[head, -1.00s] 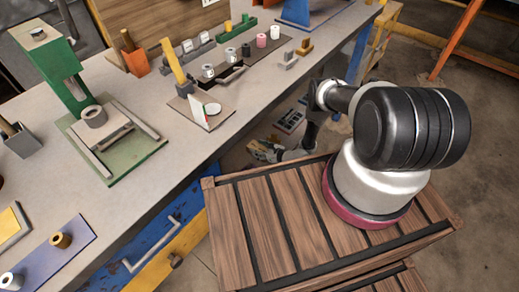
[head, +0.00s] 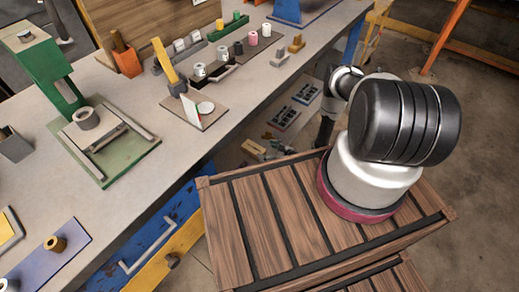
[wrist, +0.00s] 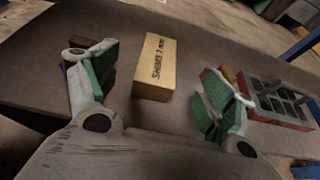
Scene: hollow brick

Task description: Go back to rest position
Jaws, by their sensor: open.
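In the wrist view my gripper (wrist: 162,85) is open, with green pads on its two fingers. A light wooden block (wrist: 155,68) with dark lettering lies on a dark surface, seen between and beyond the fingers. The fingers do not visibly hold it. In the head view my arm (head: 336,92) reaches down past the workbench edge, behind the wooden crate top (head: 262,215). Its lower end is partly hidden there, and I cannot make out the fingertips. A pale block (head: 254,149) shows on the lower shelf under the bench.
Dark trays (head: 285,117) lie on the shelf below. A red-rimmed tray (wrist: 278,106) is right of my gripper. Floor is open at right.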

